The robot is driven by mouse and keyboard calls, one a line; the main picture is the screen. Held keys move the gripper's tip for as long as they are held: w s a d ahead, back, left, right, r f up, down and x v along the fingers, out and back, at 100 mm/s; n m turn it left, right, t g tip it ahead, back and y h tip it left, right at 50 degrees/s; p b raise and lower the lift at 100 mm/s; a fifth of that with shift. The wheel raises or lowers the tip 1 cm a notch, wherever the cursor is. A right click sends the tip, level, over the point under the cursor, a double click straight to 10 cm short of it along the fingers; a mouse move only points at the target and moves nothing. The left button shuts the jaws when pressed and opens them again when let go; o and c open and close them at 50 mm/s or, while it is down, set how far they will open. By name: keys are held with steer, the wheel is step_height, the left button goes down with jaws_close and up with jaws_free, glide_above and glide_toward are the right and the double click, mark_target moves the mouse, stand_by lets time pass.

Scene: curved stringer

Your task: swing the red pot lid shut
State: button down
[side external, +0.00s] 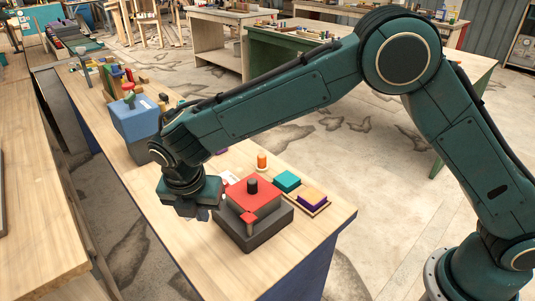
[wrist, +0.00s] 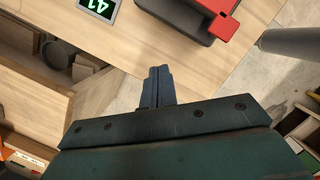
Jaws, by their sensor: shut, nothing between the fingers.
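The red lid (side external: 250,190) with a black knob (side external: 252,186) lies about flat over the dark grey pot (side external: 240,229), with a small red tab (side external: 248,218) at its front. I cannot tell whether a slight gap is left under it. Part of the lid also shows at the top right of the wrist view (wrist: 222,24). My gripper (side external: 202,214) is just left of the pot, pointing down; its fingertips are mostly hidden in the side view. In the wrist view its fingers (wrist: 158,72) are together and empty, apart from the lid.
A teal block (side external: 287,181) and a tray with a yellow and purple block (side external: 312,198) lie right of the pot. An orange-topped peg (side external: 262,161) stands behind. A blue box (side external: 135,118) is farther back. A small display (wrist: 98,8) shows green digits. The bench's front corner is clear.

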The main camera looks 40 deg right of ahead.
steer(key=s+a+r+n, duration=0.1)
steer(key=s+a+r, duration=0.45)
steer(key=r, duration=0.45)
steer(key=s+d+r+m+y, duration=0.1)
steer(key=d+r+m, duration=0.3)
steer(key=d, duration=0.3)
steer(key=d+r+m, duration=0.4)
steer(key=d, duration=0.4)
steer(key=s+d+r+m+t, duration=0.1)
steer(key=s+d+m, duration=0.3)
steer(key=d, duration=0.2)
steer(key=s+d+r+m+t+y, duration=0.1)
steer(key=s+d+r+m, duration=0.1)
steer(key=s+d+m, duration=0.2)
steer(key=shift+s+d+m, duration=0.35)
steer(key=shift+d+m, duration=0.15)
steer(key=shift+d, duration=1.1)
steer(key=shift+s+r, duration=0.1)
